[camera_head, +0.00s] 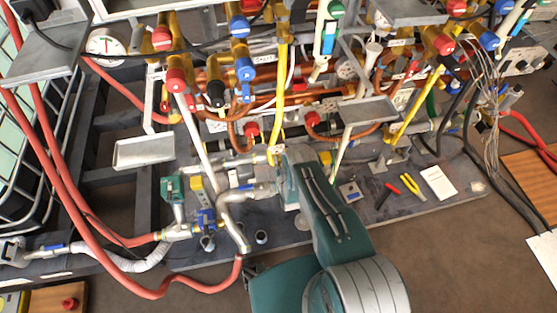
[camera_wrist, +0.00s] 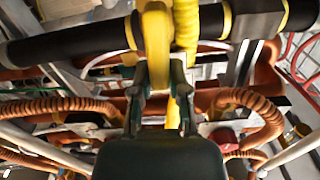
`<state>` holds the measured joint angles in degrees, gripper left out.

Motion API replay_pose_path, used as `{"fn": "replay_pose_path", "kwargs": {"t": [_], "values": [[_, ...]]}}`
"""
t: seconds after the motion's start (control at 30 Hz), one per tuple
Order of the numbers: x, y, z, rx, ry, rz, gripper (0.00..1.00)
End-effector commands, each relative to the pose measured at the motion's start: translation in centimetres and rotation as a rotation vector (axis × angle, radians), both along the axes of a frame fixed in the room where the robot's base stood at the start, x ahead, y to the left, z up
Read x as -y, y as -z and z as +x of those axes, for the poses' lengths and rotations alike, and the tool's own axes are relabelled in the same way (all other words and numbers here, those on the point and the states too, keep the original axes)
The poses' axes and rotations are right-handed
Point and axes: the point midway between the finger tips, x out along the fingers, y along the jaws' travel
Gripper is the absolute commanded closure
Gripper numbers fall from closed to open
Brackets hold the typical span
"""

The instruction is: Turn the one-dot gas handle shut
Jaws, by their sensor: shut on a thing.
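In the wrist view, my gripper (camera_wrist: 159,75) has its two fingers on either side of a yellow handle (camera_wrist: 156,40), which sits in front of a black horizontal pipe (camera_wrist: 75,43). The fingers are closed on the handle's lower part. No dot mark can be made out on it, so I cannot tell from the marking whether it is the one-dot gas handle. In the head view, my teal arm reaches up to a yellow gas pipe (camera_head: 279,95); the fingertips and the handle are too small or hidden there.
A second yellow pipe (camera_head: 417,103) stands to the right. Red and blue valve knobs and copper pipes crowd the back. A corrugated copper hose (camera_wrist: 250,105) runs close at the gripper's right. Red hoses (camera_head: 62,170) loop at left. Pliers (camera_head: 412,186) and white paper (camera_head: 438,183) lie at right.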

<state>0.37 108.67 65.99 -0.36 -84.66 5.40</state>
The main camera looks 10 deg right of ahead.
Motion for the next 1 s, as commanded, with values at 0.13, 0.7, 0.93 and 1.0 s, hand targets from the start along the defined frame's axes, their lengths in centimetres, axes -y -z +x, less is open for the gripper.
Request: {"fn": "replay_pose_path", "kwargs": {"t": [0.13,0.7,0.93,1.0], "values": [[0.3,0.0,0.1,0.0,0.0,0.104,1.0],[1.6,0.7,0.1,-0.001,0.003,0.626,1.0],[1.9,1.0,0.1,0.0,0.003,0.79,1.0],[2.0,1.1,0.1,0.0,0.003,0.828,1.0]]}}
